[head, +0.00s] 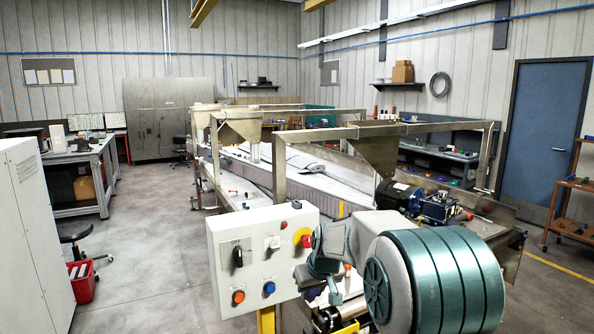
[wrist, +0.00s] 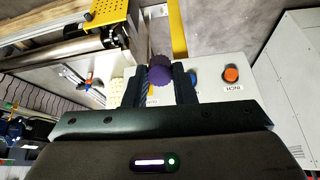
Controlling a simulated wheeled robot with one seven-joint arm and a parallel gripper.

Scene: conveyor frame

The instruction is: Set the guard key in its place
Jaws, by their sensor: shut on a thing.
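My gripper (wrist: 160,82) is shut on a purple, ribbed, round-headed piece (wrist: 160,68), which I take to be the guard key. It sits between the two dark fingertips in the wrist view. In the head view my gripper (head: 320,280) is at the lower right edge of the white control panel (head: 235,265), and the held piece is barely visible. In the wrist view the panel shows upside down behind the fingers, with its blue button (wrist: 193,77) and orange INCH button (wrist: 231,74) to the right. I cannot make out the key's seat.
A yellow perforated guard plate (wrist: 107,14) lies by metal rollers at the upper left of the wrist view. A yellow post (wrist: 178,28) stands beyond the held piece. The panel also carries a black switch (head: 237,257) and a red button (head: 307,241). The conveyor (head: 300,190) runs behind.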

